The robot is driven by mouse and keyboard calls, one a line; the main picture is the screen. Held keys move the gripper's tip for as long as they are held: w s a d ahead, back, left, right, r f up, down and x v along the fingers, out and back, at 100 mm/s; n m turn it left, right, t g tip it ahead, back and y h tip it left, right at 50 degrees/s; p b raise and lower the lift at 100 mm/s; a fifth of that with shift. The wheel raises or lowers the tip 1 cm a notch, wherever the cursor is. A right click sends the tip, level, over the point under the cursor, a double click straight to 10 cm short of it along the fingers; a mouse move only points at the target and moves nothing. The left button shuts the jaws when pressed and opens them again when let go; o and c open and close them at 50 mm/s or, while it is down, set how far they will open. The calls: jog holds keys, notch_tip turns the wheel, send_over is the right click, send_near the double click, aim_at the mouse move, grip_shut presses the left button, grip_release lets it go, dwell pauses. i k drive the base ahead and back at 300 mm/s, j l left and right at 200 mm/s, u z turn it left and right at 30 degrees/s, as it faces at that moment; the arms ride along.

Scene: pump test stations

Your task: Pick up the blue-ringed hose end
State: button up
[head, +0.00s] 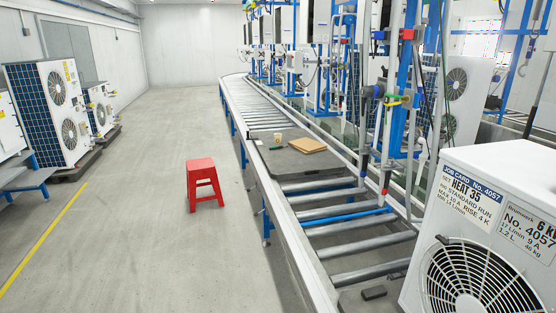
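I cannot make out a blue-ringed hose end for certain. Thin hoses and fittings hang on a blue and white station frame (403,75) right of the conveyor. A dark bluish round fitting (378,91) sits on this frame, with a yellow-green fitting (397,101) beside it. They are too small to tell whether either is a hose end or has a blue ring. A white heat pump unit (478,222) stands at the near right. Its job card (470,190) reads No. 4057, HEAT 35. My gripper is not in view.
A roller conveyor (352,246) runs away from me, carrying a dark pallet (275,160) with a brown flat box (308,145) and a small cup. A red stool (203,184) stands on the open grey floor at left. More units (55,110) line the left wall.

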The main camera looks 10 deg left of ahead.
aim_at(367, 148)
jog(key=i+j, duration=0.2)
jog(key=j, duration=0.2)
jog(key=i+j, duration=0.2)
jog(key=j, duration=0.2)
jog(key=i+j, duration=0.15)
jog(key=j, duration=0.25)
jog(key=i+j, duration=0.2)
jog(key=j, duration=0.2)
jog(key=i+j, duration=0.2)
jog(key=j, duration=0.2)
jog(key=i+l, duration=0.15)
jog(key=i, duration=0.25)
jog(key=i+l+z, duration=0.1)
jog(key=i, duration=0.25)
jog(key=i+l, duration=0.2)
jog(key=i, duration=0.2)
